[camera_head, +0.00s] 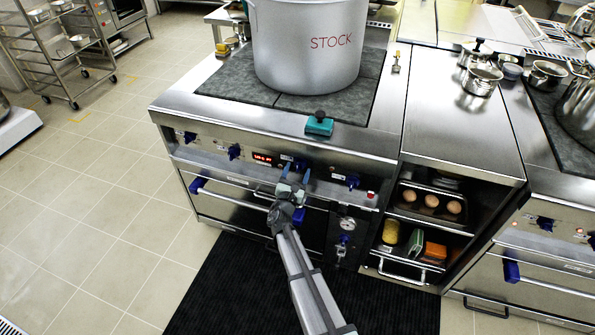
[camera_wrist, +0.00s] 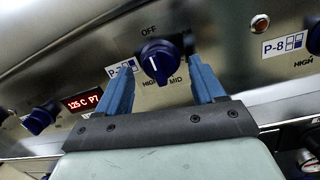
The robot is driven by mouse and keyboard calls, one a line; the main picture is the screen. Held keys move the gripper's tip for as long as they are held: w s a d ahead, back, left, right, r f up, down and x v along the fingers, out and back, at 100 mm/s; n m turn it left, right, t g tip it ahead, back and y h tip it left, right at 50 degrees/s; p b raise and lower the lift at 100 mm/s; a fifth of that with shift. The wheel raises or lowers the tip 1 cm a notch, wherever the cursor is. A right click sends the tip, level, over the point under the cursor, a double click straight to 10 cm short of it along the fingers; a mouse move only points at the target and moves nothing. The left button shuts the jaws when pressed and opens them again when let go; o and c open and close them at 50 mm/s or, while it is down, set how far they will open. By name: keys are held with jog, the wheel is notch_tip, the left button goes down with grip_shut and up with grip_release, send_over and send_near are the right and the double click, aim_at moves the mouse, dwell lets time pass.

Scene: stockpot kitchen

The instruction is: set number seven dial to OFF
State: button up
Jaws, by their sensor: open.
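The blue dial (camera_wrist: 160,60) sits on the steel front panel with OFF printed above it, MID at its lower right and HIGH at its lower left. A short white mark on its face runs roughly up and down; I cannot tell exactly which setting it points at. The label plate (camera_wrist: 118,69) at its left begins with P-, its number hidden by my left finger. My gripper (camera_wrist: 156,66) is open, with one blue finger on each side of the dial; contact is not clear. In the head view my gripper (camera_head: 296,171) is at the stove front, largely covering this dial.
Another dial (camera_wrist: 40,118) is at left, and the P-8 dial (camera_head: 352,181) is at right. A stockpot (camera_head: 305,50) and a teal-based object (camera_head: 319,125) stand on the stove top. Oven handles lie below the panel.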

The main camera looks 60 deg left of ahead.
jog(key=v, duration=1.3)
dwell(0.4)
jog(key=w+d+f+m+g+h, duration=0.1)
jog(key=d+f+m+g+h, duration=0.1)
jog(key=d+f+m+h, duration=0.7)
jog(key=w+d+f+m+g+h, duration=0.1)
jog(key=d+f+m+g+h, duration=0.2)
jog(key=d+m, duration=0.7)
jog(key=w+d+f+m+g+h, duration=0.2)
jog(key=d+f+m+h, duration=0.45)
jog(key=d, duration=0.75)
jog(key=d+f+m+g+y, duration=0.1)
jog(key=d+m+g, duration=0.3)
jog(key=d, duration=1.1)
jog(key=d+f+m+g+y, duration=0.1)
jog(key=d+f+m+g, duration=0.3)
jog(key=d, duration=1.2)
jog(key=d+f+m+g+y, duration=0.2)
jog(key=d+m+g, duration=0.2)
jog(key=d+m, duration=0.6)
jog(key=s+d, duration=0.1)
jog(key=d, duration=0.4)
jog(key=shift+d+f+g, duration=0.25)
jog(key=shift+d+g, duration=0.05)
jog(key=shift+g, duration=0.1)
